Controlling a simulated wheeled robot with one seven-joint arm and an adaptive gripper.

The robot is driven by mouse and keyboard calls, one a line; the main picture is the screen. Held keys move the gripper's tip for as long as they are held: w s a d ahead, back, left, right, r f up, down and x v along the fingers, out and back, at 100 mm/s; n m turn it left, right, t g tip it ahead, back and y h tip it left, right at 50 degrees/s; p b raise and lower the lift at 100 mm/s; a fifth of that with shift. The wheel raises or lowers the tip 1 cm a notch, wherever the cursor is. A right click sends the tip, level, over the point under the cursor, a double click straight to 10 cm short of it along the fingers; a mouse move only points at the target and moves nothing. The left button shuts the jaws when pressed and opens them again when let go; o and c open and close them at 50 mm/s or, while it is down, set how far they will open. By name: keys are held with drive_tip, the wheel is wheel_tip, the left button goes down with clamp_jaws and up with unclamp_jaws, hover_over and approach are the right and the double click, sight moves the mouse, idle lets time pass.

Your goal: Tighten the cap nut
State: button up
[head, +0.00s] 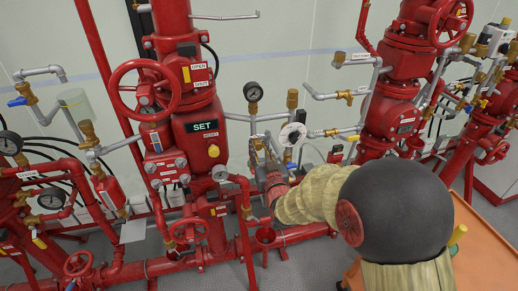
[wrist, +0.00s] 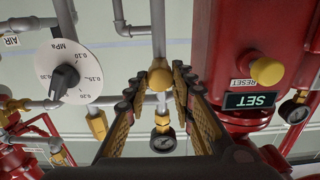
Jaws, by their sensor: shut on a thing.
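The brass cap nut (wrist: 160,76) shows in the middle of the wrist view as a rounded knob on a grey pipe. My gripper (wrist: 160,84) has one fingertip on each side of it and is shut on it. In the head view my gripper (head: 264,153) reaches in among the pipes between the red SET valve and the white dial. There the cap nut is mostly hidden by my gripper and too small to make out well. The wrist view is upside down relative to the head view.
The red SET valve (head: 205,127) stands left of my gripper. The white MPa dial (head: 292,134) with a black knob is close on the right. A pressure gauge (wrist: 162,142) sits near the fingers. Grey pipes crowd the space; a second red valve (head: 392,120) stands further right.

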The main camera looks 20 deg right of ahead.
drive_tip(key=shift+b, duration=0.3)
clamp_jaws()
drive_tip(key=m+b, duration=0.3)
drive_tip(key=shift+f+m, duration=0.15)
drive_tip(key=shift+m, duration=0.25)
drive_tip(key=shift+d+m+b, duration=0.1)
drive_tip(key=shift+m+b, duration=1.75)
drive_tip(key=shift+m, duration=0.45)
drive_tip(key=o, duration=1.1)
unclamp_jaws()
drive_tip(key=shift+s, duration=0.1)
drive_tip(key=s, duration=1.1)
drive_tip(key=shift+s, duration=0.4)
